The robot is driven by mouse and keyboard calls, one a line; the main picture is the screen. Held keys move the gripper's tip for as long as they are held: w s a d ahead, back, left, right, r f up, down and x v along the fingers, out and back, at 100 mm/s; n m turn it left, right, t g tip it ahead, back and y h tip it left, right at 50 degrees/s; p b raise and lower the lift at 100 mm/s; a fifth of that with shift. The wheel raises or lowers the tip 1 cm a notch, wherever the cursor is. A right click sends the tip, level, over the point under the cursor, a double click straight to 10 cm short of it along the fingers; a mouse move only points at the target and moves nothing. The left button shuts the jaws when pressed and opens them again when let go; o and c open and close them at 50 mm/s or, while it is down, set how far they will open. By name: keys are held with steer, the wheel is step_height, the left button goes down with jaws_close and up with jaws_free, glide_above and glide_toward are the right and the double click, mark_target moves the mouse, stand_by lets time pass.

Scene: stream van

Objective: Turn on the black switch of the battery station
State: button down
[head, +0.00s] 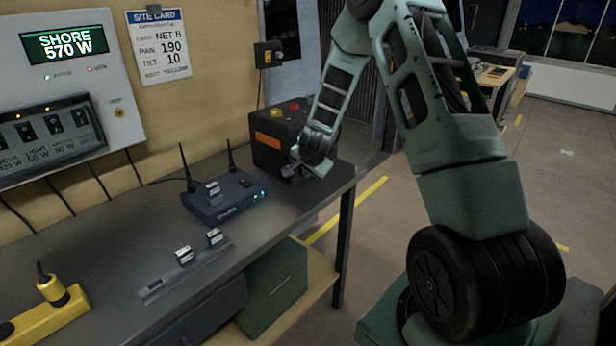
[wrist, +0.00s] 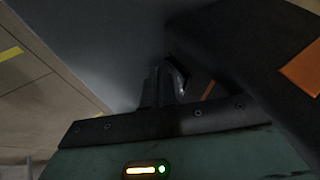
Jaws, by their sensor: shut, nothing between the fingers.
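The battery station (head: 268,150) looks to be the black box with an orange label and red and yellow parts on top, at the far end of the counter. In the wrist view its dark side (wrist: 240,55) fills the right, with the orange label (wrist: 303,70) at the edge. My gripper (head: 292,165) is low at the front right of the box, close to it; whether it touches is unclear. In the wrist view my gripper (wrist: 165,82) is shut and empty, pointing past the box's dark lower edge. The black switch cannot be made out for certain in the shadow.
A blue router (head: 224,200) with two antennas stands left of the box on the dark counter (head: 120,240). Small modules sit on a strip (head: 185,273) nearer the front. A wall panel (head: 60,90) reads SHORE 570 W. Open floor (head: 375,225) lies right of the counter.

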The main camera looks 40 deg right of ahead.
steer(key=shift+w+f+b, duration=0.15)
steer(key=shift+f+b, duration=0.35)
steer(key=shift+b, duration=0.75)
steer(key=shift+a+r+t+b, duration=0.15)
steer(key=shift+t+b, duration=0.35)
steer(key=shift+b, duration=0.6)
steer(key=shift+w+r, duration=0.1)
steer(key=shift+r, duration=0.1)
